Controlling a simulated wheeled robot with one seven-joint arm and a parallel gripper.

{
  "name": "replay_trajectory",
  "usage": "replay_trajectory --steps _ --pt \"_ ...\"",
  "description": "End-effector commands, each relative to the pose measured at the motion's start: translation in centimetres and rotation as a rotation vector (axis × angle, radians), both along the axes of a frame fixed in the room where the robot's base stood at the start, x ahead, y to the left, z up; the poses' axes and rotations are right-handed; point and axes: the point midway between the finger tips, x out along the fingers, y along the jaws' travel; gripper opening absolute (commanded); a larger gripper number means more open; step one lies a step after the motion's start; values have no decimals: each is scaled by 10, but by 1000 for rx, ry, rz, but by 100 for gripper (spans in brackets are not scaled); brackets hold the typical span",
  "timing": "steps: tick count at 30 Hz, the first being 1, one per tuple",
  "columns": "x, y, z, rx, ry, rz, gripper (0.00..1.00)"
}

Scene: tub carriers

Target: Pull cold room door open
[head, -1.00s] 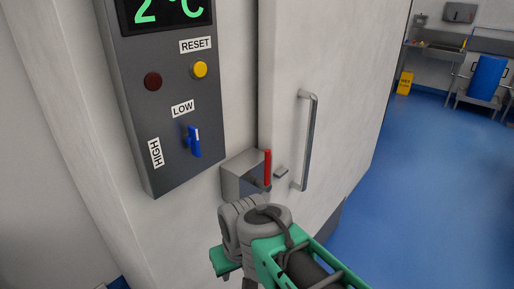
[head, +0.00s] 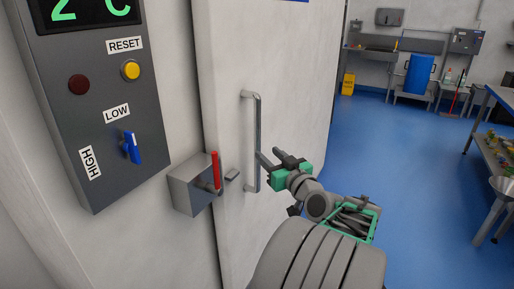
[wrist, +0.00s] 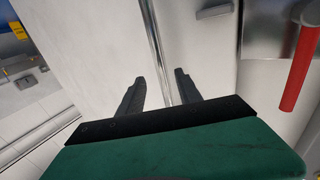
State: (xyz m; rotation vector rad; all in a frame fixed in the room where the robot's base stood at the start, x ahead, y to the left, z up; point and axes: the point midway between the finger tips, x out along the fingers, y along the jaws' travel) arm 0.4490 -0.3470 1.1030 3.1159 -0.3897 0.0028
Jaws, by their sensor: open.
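The cold room door (head: 290,95) is a pale panel, and I cannot tell from these views whether it stands ajar. Its vertical metal bar handle (head: 257,125) is at the door's left part. My gripper (head: 266,160) is at the lower part of the handle. In the wrist view the open fingers (wrist: 157,85) stand on either side of the handle bar (wrist: 154,40), with gaps to both. A grey latch box (head: 190,186) with an upright red lever (head: 215,171) sits left of the handle; the lever also shows in the wrist view (wrist: 301,65).
A grey control panel (head: 100,160) with a yellow button, a dark red light and a blue switch is on the wall at left. Blue floor (head: 385,150) is open at right. A table (head: 492,140) stands at the far right. A blue tub (head: 419,75) is at the back.

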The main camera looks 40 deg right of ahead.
Motion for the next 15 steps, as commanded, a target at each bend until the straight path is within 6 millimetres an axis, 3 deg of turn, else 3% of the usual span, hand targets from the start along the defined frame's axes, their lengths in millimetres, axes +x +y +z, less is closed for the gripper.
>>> replay_trajectory --steps 9,15 --pt "56 -11 3 2 0 6 41" --pt "72 -17 2 1 0 1 41"
